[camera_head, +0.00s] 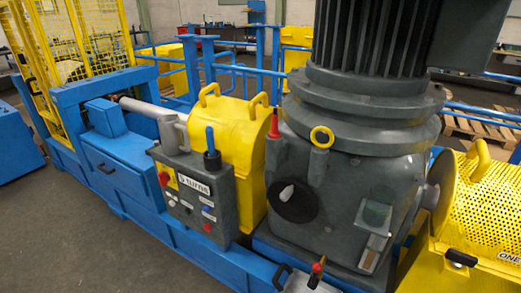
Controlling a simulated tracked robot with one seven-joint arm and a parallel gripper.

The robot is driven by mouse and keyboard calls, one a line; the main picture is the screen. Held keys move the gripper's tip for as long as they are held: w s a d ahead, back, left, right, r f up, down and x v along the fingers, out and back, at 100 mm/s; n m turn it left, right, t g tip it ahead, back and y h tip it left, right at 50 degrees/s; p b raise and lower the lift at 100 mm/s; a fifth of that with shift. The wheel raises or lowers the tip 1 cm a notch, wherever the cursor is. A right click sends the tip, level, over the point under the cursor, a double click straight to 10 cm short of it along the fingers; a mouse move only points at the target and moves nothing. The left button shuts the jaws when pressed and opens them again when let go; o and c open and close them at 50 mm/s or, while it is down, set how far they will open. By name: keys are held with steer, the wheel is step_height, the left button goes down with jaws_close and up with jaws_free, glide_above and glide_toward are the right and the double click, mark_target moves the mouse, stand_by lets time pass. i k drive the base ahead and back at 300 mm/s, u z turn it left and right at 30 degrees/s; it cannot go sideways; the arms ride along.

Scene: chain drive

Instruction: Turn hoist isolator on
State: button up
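No part is plainly marked as the hoist isolator, and I cannot tell which one it is. A grey control box (207,193) stands left of centre, with a label reading "5 turns". It carries a red knob (164,179) on its left, small buttons and a red button (208,227) low down. A blue-handled lever (211,145) stands upright on its top. A black round dial (291,201) with a pale pointer sits on the grey gearbox (345,215). A small red-tipped lever (317,269) shows at the bottom edge. My gripper is not in view.
A yellow guard with handles (228,120) stands behind the control box. A perforated yellow guard (487,205) is at right. The blue frame (130,170) runs along the left. Blue rails and a yellow mesh cage (85,35) stand behind. Bare floor (60,225) lies at lower left.

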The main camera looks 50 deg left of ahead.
mark_target(164, 177)
steer(key=z, duration=0.2)
steer(key=i, duration=0.15)
steer(key=u, duration=2.7)
steer(key=k, duration=0.8)
steer(key=u, duration=0.25)
steer(key=i, duration=0.8)
steer(key=z, duration=0.1)
